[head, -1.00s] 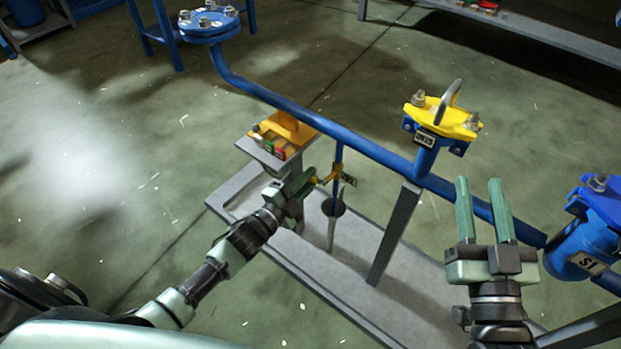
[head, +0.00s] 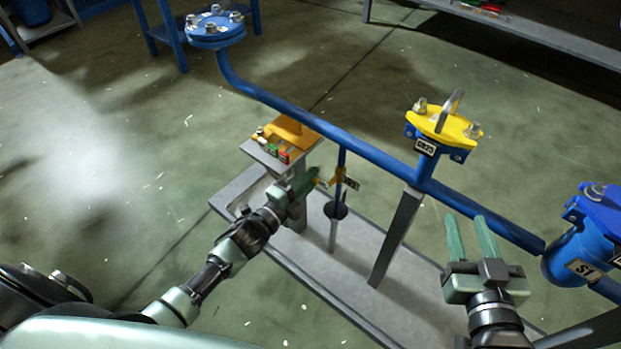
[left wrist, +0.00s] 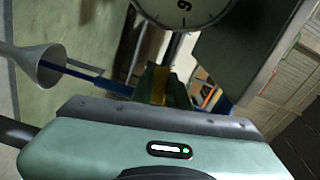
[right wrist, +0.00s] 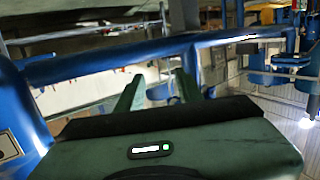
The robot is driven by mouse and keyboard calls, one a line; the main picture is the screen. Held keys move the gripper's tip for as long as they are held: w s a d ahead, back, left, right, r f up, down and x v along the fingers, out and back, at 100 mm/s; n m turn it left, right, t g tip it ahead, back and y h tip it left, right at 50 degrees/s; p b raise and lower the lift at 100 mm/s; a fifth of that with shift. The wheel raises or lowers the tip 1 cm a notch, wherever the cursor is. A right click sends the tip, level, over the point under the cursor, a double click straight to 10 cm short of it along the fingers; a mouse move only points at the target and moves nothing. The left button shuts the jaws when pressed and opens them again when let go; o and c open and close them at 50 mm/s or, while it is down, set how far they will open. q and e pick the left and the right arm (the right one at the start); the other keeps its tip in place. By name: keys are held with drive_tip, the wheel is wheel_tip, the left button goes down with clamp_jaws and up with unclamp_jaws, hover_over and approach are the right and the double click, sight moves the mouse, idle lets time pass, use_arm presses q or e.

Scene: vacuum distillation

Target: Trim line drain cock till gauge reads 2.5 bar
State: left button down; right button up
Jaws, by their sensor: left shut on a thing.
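The yellow drain cock (head: 337,180) sits on a thin blue drop line below the main blue pipe (head: 330,130). My left gripper (head: 312,183) is shut on the cock's yellow handle, which also shows between the fingers in the left wrist view (left wrist: 160,86). A grey funnel (head: 336,210) stands below the cock. My right gripper (head: 466,219) is open and empty, in front of the main pipe.
A yellow-topped DN25 fitting (head: 445,122) rises from the pipe. A blue strainer marked S1 (head: 585,250) is at the right. A stand with a yellow plate (head: 290,133) is just behind my left gripper. The grey skid base (head: 320,275) lies below, with open floor to the left.

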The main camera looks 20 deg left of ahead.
use_arm(q)
drive_tip(key=c, duration=1.4)
unclamp_jaws()
drive_tip(key=shift+o, duration=0.2)
drive_tip(key=shift+s, duration=0.1)
